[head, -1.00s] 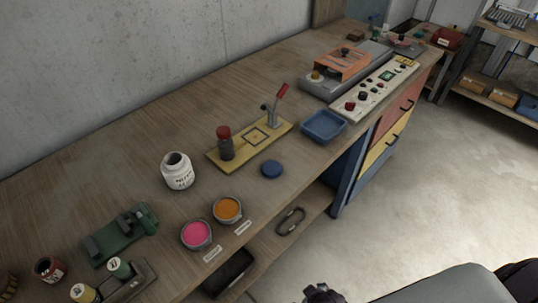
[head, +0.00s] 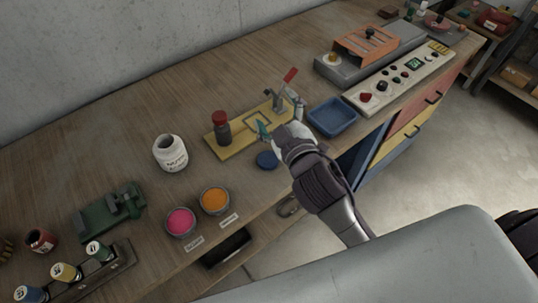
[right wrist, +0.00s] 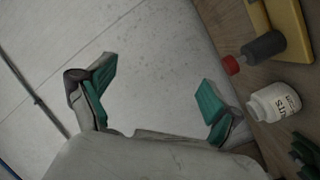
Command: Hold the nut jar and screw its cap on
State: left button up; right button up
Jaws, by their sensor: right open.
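The white nut jar (head: 170,154) stands upright and uncapped on the wooden bench, its dark mouth open. It also shows in the right wrist view (right wrist: 275,102). A round blue cap (head: 266,160) lies flat on the bench to the right of the jar. My right gripper (head: 278,129) is above the bench just beyond and right of the cap, partly in front of the yellow board. In the right wrist view its green-padded fingers (right wrist: 152,88) are wide apart with nothing between them. My left gripper is not in view.
A yellow board (head: 228,149) with a red-topped dark bottle (head: 222,128) and a red-handled clamp is behind the cap. Pink (head: 181,221) and orange (head: 214,200) pots stand near the front edge. A blue tray (head: 332,117) is to the right. A green device (head: 108,209) stands left.

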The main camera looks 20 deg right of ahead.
jog(key=a+r+n+t+y, duration=0.2)
jog(key=a+r+n+y, duration=0.9)
jog(key=r+n, duration=0.15)
jog(key=s+a+f+n+g+y, duration=0.2)
jog(key=s+a+n+g+y, duration=0.15)
jog(key=a+n+g, duration=0.55)
jog(key=s+a+f+n+g+y, duration=0.1)
jog(key=s+a+n+g+y, duration=0.15)
jog(key=n+g+y, duration=0.75)
jog(key=w+d+f+n+g+h, duration=0.1)
jog(key=d+f+n+h, duration=0.2)
jog(key=f+n+h, duration=0.35)
jog(key=w+d+f+n+h, duration=0.2)
jog(key=d+f+n+h, duration=0.1)
jog(key=f+h, duration=0.55)
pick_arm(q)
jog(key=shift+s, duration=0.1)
pick_arm(e)
jog(key=w+d+h, duration=0.2)
jog(key=d+h, duration=0.3)
jog(key=d, duration=0.3)
jog(key=w+d+h, duration=0.2)
jog(key=d+h, duration=0.3)
jog(key=d, duration=0.3)
jog(key=shift+w+t, duration=0.3)
jog(key=shift+w, duration=0.05)
